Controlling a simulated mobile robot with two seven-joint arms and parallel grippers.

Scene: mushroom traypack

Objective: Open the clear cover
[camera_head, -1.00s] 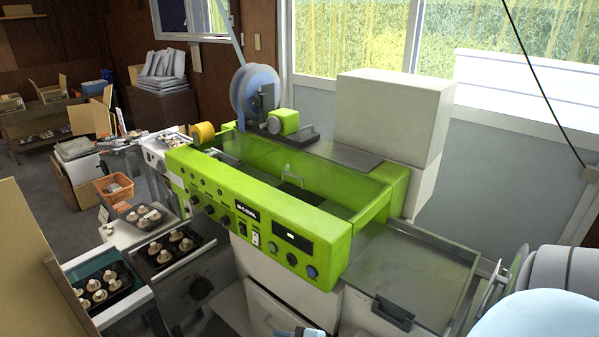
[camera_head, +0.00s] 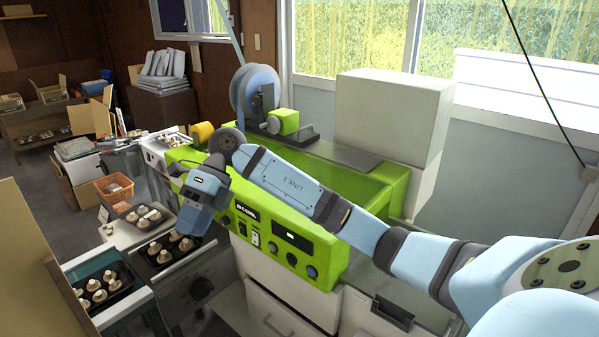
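The green wrapping machine (camera_head: 325,262) stands in the middle of the head view. A see-through cover (camera_head: 345,178) appears to lie over the opening in its top; my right arm hides much of it, and its edges are hard to make out. My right arm reaches from the lower right across the machine's front. My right gripper (camera_head: 192,222) points down in front of the machine's left end, above and beside the dark tray of mushrooms. Its fingers are too unclear to tell open from shut. My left gripper is not in view.
Black trays of mushrooms (camera_head: 122,290) stand at the lower left, beside a cardboard panel (camera_head: 28,270). A film roll (camera_head: 240,92) and a large white box (camera_head: 385,118) stand behind the machine. A black handle (camera_head: 393,313) is on the surface at the right.

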